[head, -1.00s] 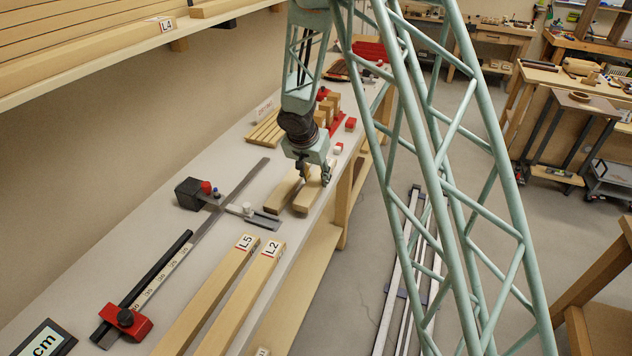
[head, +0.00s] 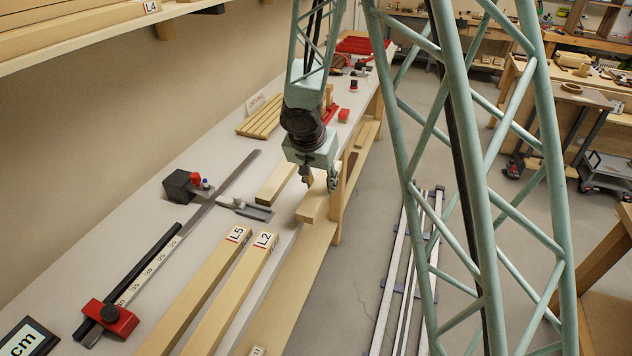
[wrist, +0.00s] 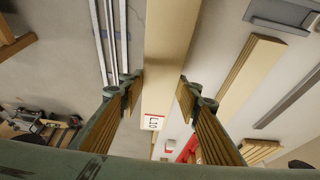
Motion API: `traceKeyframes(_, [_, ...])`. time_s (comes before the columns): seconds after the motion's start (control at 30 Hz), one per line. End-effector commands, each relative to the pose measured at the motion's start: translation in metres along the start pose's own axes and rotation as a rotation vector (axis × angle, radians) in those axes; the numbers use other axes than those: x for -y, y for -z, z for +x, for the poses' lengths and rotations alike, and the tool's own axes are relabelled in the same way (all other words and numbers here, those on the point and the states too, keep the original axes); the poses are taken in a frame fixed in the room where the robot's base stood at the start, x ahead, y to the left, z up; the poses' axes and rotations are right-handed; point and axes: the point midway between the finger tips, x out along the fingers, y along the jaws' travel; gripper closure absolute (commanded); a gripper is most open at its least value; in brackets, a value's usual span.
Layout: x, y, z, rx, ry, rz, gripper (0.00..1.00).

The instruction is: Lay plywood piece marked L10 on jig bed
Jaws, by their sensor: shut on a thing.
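The plywood piece marked L10 (wrist: 170,55) runs between my fingers in the wrist view, its white label near the end close to the camera. My gripper (head: 320,184) is shut on it, pointing down. In the head view the pale piece (head: 312,206) is beneath the fingers at the bench's front edge, apart from the similar piece beside it; its label does not show there. Its exact height above the bench is hard to tell. I cannot pick out the jig bed with certainty.
An unmarked piece (head: 275,183) lies just left. Long pieces L5 (head: 196,290) and L2 (head: 236,292) lie nearer. A scale rail with a red slider (head: 108,318) and dark stop block (head: 180,186) lies along the bench. Slats (head: 262,115) and red items (head: 343,115) stand farther back.

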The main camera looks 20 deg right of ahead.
Motion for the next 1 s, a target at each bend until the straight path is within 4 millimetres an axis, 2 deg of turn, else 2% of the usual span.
traceKeyframes(0.4, [-0.029,-0.029,-0.015,0.000,0.000,0.000,0.85])
traceKeyframes(1.0, [-0.037,-0.037,-0.021,0.000,0.000,0.000,0.85])
